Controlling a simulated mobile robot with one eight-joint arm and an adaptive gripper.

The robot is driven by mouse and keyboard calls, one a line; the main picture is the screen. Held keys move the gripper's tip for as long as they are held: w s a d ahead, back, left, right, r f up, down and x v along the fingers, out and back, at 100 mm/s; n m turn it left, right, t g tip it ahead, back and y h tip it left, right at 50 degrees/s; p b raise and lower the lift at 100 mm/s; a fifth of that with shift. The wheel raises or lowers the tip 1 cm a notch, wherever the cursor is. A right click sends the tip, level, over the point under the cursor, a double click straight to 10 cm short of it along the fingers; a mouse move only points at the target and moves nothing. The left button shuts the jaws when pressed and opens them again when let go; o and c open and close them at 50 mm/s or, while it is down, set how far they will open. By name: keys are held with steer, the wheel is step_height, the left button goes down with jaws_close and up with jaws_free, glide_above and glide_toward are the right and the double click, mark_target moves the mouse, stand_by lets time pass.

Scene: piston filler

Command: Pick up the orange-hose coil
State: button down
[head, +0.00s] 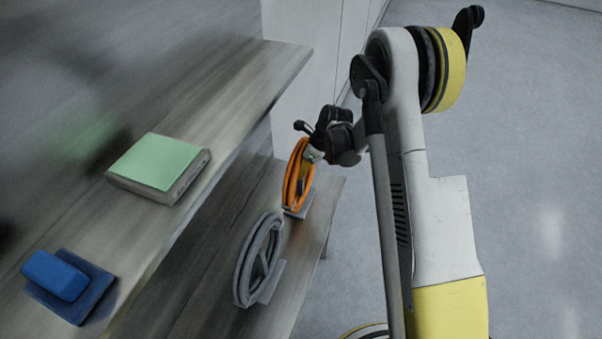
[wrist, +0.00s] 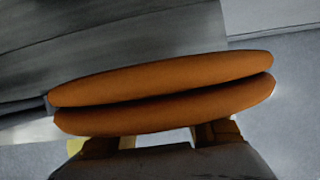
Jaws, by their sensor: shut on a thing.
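The orange-hose coil (head: 291,176) stands upright at the far end of the lower shelf in the head view, by a small grey holder. In the wrist view the coil (wrist: 165,92) fills the middle as two thick orange bands. My gripper (head: 311,156) is at the coil's upper right side in the head view. In the wrist view my gripper (wrist: 163,135) has its two fingers at the coil's near edge, shut on it. The fingertips are hidden behind the hose. I cannot tell whether the coil touches the shelf.
A grey hose coil (head: 258,258) stands nearer on the lower shelf (head: 313,245). The upper shelf (head: 235,100) overhangs on the left, holding a green-topped block (head: 157,163) and a blue block (head: 55,275) on a dark blue pad. Open floor (head: 535,170) lies to the right.

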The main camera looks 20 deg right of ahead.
step_height(320, 180, up, 4)
steer(key=shift+f+p, duration=0.1)
steer(key=shift+p, duration=0.65)
steer(key=s+d+r+p, duration=0.3)
steer(key=s+d+r, duration=0.3)
steer(key=d, duration=0.4)
steer(key=shift+r, duration=0.3)
